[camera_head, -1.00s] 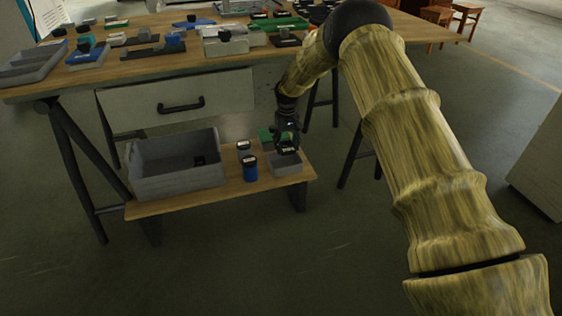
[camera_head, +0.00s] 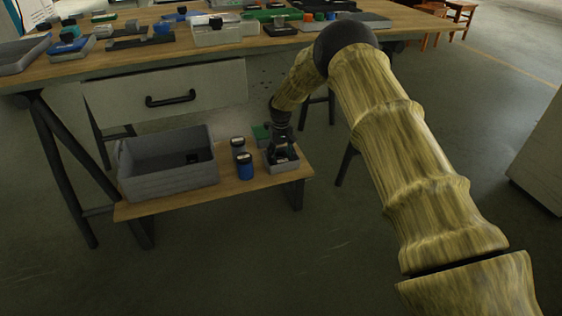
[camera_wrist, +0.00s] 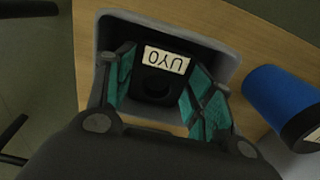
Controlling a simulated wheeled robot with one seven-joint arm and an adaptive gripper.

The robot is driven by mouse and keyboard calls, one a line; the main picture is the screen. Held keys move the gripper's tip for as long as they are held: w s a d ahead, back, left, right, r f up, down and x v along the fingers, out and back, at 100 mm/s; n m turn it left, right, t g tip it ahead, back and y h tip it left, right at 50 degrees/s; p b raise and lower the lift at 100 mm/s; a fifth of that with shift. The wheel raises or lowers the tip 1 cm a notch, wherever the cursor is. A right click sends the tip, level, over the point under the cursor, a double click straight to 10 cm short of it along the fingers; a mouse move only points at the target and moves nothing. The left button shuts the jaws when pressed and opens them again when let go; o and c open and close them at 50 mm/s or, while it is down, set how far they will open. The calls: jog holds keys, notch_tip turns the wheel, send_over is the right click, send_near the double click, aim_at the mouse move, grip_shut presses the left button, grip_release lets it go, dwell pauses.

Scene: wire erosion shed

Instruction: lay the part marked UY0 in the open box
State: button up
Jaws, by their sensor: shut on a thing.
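The part marked UY0 (camera_wrist: 157,84) is dark, with a pale label that reads upside down in the wrist view. My gripper (camera_wrist: 158,92) has its teal-padded fingers on either side of this part and is shut on it. The part sits within the walls of a small grey open box (camera_wrist: 222,53). In the head view my gripper (camera_head: 281,152) points down into this small box (camera_head: 283,168) at the right end of the low bench. The part's underside is hidden, so I cannot tell whether it touches the box floor.
A larger grey open bin (camera_head: 168,184) with a small dark thing inside stands at the left of the low bench (camera_head: 222,194). A blue dark-topped cylinder (camera_head: 245,170) and a grey one (camera_head: 238,149) stand between. A green thing (camera_head: 261,133) is behind. The workbench (camera_head: 120,62) overhangs behind.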

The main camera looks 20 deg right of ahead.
jog(key=shift+w+f, duration=0.1)
jog(key=shift+f, duration=0.4)
jog(key=o, duration=1.2)
jog(key=shift+f, duration=0.1)
jog(key=shift+o, duration=0.2)
notch_tip(320, 180, up, 8)
jog(key=p, duration=0.3)
jog(key=shift+f+p, duration=0.15)
jog(key=shift+p, duration=0.25)
